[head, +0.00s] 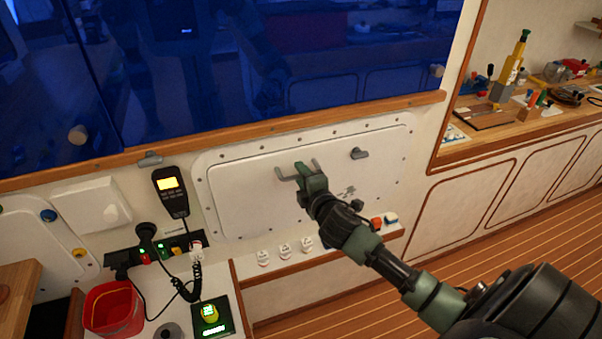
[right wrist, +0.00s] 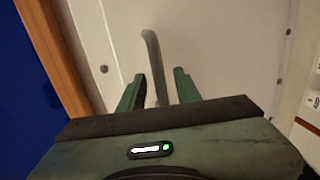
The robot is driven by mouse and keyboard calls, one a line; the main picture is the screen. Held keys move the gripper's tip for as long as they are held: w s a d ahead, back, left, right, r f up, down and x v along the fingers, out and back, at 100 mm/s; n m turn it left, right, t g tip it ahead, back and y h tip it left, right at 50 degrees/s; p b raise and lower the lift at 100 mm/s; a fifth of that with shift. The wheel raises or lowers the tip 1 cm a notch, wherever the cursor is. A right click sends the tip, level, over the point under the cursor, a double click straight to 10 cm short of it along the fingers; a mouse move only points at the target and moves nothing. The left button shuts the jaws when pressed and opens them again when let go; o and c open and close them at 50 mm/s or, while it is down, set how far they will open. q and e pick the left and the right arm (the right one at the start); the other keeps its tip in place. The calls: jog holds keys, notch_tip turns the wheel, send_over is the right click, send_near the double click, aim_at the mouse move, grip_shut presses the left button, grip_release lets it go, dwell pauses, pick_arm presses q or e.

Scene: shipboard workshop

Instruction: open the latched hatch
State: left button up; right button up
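The hatch (head: 245,195) is a white rounded panel in a bolted frame on the wall, and it looks closed. A grey lever (head: 359,153) sits on its upper right. My right gripper (head: 308,174) is at the upper middle of the hatch, by a grey bent handle (head: 284,174). In the right wrist view the handle (right wrist: 152,55) runs between the two green fingers of my right gripper (right wrist: 160,82). The fingers are apart, with a gap on the right side of the handle. I cannot tell whether the left finger touches it. My left gripper is out of view.
A wooden rail (head: 230,133) and blue window (head: 330,60) lie above the hatch. Below are a ledge with small white items (head: 284,249), a handset (head: 170,190) with coiled cord, and a red bucket (head: 114,308). A cluttered workbench (head: 520,125) stands right. The plank floor is clear.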

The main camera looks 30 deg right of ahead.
jog(key=shift+w+d+f, duration=0.1)
jog(key=shift+w, duration=0.05)
jog(key=shift+c, duration=0.2)
grip_shut()
dwell(1.2)
